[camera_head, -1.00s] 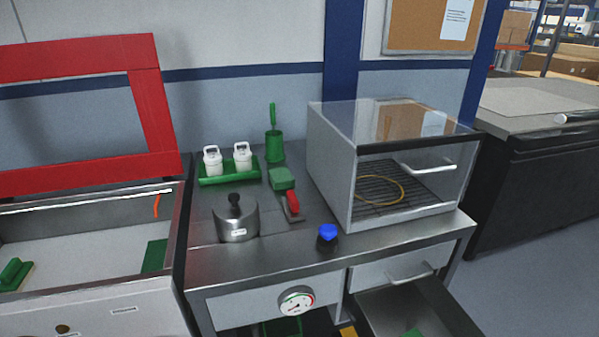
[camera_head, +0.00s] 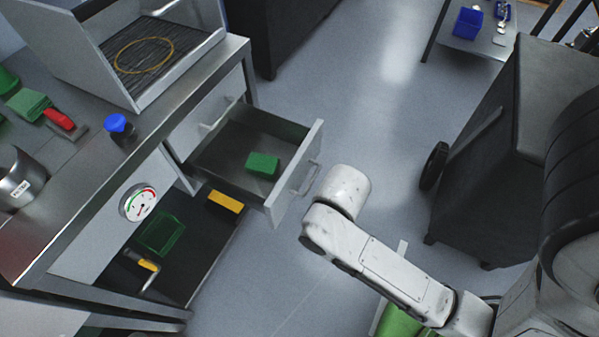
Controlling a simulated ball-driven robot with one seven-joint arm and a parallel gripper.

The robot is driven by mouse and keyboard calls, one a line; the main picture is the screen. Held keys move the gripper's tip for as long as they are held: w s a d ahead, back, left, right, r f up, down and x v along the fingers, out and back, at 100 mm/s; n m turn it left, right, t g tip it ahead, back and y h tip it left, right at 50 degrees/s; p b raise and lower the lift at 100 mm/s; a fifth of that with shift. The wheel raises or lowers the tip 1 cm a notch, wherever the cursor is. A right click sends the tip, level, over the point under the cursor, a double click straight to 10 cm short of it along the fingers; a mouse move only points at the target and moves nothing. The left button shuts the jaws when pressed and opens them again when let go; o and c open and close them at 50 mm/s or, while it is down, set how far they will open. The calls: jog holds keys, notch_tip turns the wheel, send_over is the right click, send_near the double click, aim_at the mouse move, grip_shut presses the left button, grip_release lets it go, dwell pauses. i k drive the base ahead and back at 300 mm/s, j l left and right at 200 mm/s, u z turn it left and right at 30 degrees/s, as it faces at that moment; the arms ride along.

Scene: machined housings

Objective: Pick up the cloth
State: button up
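No thing is plainly recognisable as a cloth. A green folded-looking piece (camera_head: 28,104) lies on the steel counter at the left, behind a red-handled tool. Another small green block-like piece (camera_head: 263,164) lies inside the open drawer (camera_head: 222,158). I cannot tell which, if either, is the cloth. My white arm reaches in from the right, with its bent joint just right of the drawer front. My gripper is not in view.
A lower shelf holds a yellow block (camera_head: 225,201) and a green bin (camera_head: 160,235).

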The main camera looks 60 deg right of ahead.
aim_at(258, 163)
jog(key=u, duration=0.95)
jog(key=z, duration=1)
jog(key=i+z, duration=0.1)
jog(key=z, duration=0.25)
jog(key=i+j+z, duration=0.1)
jog(key=z, duration=0.2)
jog(key=j+z, duration=0.1)
jog(key=z, duration=0.25)
jog(key=i, duration=0.45)
